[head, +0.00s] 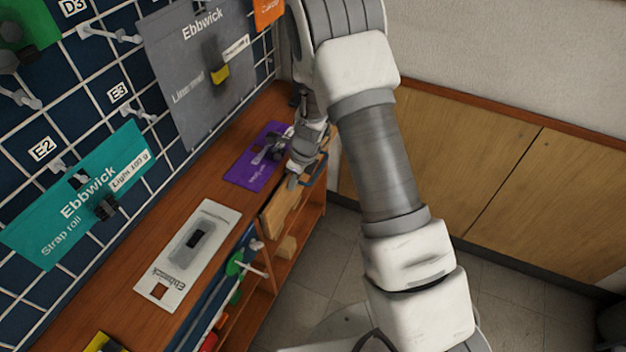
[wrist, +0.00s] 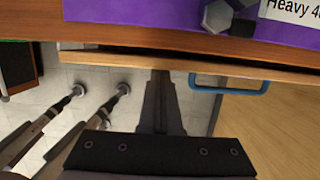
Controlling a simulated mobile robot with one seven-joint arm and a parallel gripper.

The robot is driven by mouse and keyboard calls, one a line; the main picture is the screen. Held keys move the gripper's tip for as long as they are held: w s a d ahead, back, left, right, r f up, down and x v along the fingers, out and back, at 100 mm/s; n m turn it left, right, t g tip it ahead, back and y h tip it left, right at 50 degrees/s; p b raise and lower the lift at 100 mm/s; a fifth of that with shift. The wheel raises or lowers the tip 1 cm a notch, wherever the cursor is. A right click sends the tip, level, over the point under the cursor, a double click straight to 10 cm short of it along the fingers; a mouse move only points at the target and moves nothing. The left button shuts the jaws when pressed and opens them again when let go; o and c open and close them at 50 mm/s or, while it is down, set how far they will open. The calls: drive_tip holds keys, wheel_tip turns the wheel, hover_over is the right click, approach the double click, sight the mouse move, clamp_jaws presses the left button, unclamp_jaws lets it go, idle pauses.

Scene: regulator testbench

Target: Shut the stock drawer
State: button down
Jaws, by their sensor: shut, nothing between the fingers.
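The stock drawer (wrist: 110,62) shows in the wrist view as a pale wooden front edge just below the bench top, with a narrow dark gap between them. It stands slightly open. Its blue bar handle (wrist: 230,88) is to the right of my gripper. In the head view the drawer (head: 282,208) is under the bench, partly hidden by my arm. My gripper (wrist: 161,76) is shut and empty, its fingertips at the drawer's front edge, left of the handle; I cannot tell if they touch. In the head view my gripper (head: 292,182) is small beside the drawer.
A purple card (head: 256,158) and a white card (head: 190,240) lie on the bench top (head: 130,305). Open shelves with green and red items are below it. A pegboard with hanging packs is on the left. Wooden panels (head: 440,150) line the far wall; floor is free between.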

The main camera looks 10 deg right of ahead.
drive_tip(key=shift+w+a+p, duration=0.4)
drive_tip(key=shift+w+a, duration=0.25)
drive_tip(key=shift+a, duration=0.25)
